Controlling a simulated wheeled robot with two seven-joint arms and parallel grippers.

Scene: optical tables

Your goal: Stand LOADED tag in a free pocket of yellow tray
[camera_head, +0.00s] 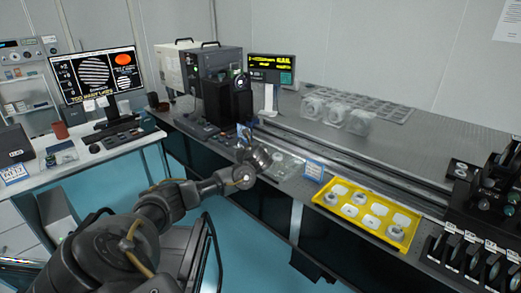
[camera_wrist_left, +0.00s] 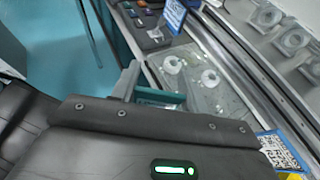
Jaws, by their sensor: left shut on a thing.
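The yellow tray (camera_head: 325,203) lies at the front edge of the optical table, right of centre in the head view. It has several pale pockets, some holding round white-grey parts. My left gripper (camera_head: 250,147) is over the table's front edge, left of the tray and well apart from it. In the left wrist view my left gripper (camera_wrist_left: 136,88) is shut on a thin grey-green piece (camera_wrist_left: 164,97), seen nearly edge-on. I cannot read any word on it, so I cannot tell that it is the LOADED tag. My right gripper is not in view.
A clear tray with white rings (camera_wrist_left: 208,78) lies beneath my left gripper. A blue-white sign (camera_head: 314,170) stands between it and the yellow tray. A long rail (camera_head: 350,157) runs behind. Black optics mounts (camera_head: 478,250) stand at the right. Clear blocks (camera_head: 334,115) sit farther back.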

